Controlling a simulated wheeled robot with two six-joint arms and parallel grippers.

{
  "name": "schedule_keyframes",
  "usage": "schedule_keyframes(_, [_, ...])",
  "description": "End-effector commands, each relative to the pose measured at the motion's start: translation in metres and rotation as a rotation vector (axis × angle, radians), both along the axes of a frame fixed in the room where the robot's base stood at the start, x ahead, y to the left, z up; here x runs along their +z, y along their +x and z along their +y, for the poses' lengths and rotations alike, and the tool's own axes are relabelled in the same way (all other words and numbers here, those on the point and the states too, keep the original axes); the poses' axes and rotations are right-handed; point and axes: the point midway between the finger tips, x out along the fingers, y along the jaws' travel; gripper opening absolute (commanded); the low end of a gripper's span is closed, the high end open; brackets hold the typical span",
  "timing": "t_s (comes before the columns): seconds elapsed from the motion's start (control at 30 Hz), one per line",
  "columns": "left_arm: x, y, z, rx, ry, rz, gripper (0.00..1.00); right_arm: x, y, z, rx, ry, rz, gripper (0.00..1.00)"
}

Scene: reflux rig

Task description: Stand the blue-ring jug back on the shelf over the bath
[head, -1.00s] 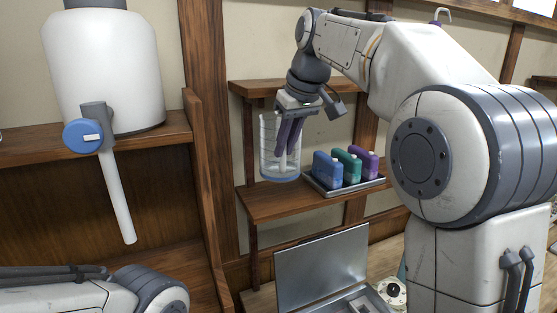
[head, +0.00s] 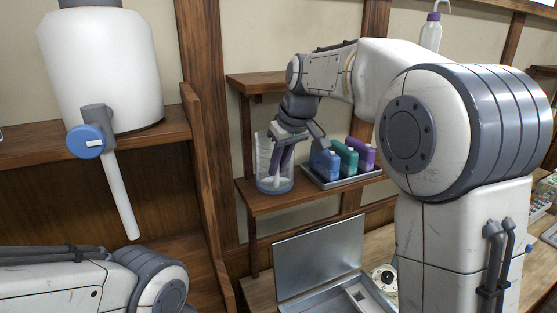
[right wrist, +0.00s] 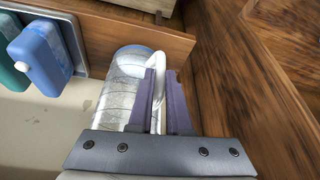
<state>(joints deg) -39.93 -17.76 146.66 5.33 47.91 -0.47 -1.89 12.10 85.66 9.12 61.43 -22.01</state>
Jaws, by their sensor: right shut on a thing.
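The blue-ring jug (head: 265,160) is clear glass with a blue band around its base. It is upright at the left end of the wooden shelf (head: 312,199) over the metal bath (head: 318,251). Its base is on the shelf board or just above it; I cannot tell which. My right gripper (head: 281,160) is shut on the jug's handle. The right wrist view shows the purple fingers (right wrist: 160,85) on either side of the pale handle (right wrist: 158,62), beside the jug's clear wall (right wrist: 122,90). My left gripper is out of view.
A metal tray (head: 350,180) with blue, green and purple bottles stands close right of the jug. A wooden post (head: 207,120) rises to the left. A shorter upper shelf (head: 255,84) is behind and above. A white tank with a blue-knobbed tap (head: 85,142) stands far left.

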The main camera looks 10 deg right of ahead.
Motion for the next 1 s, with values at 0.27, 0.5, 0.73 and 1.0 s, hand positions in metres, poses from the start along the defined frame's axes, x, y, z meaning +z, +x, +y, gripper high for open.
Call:
schedule_keyframes(0.27, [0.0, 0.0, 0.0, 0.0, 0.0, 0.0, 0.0, -0.001, 0.001, 0.0, 0.0, 0.0, -0.003, 0.0])
schedule_keyframes(0.5, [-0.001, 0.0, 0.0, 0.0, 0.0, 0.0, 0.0, -0.003, 0.001, 0.0, 0.0, 0.0, 0.0, 0.48])
schedule_keyframes(0.73, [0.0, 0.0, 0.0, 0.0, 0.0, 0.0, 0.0, -0.002, 0.001, 0.0, 0.0, 0.0, 0.0, 0.48])
schedule_keyframes(1.0, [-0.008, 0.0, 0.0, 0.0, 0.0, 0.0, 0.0, 0.027, -0.009, -0.005, -0.002, 0.001, -0.006, 0.48])
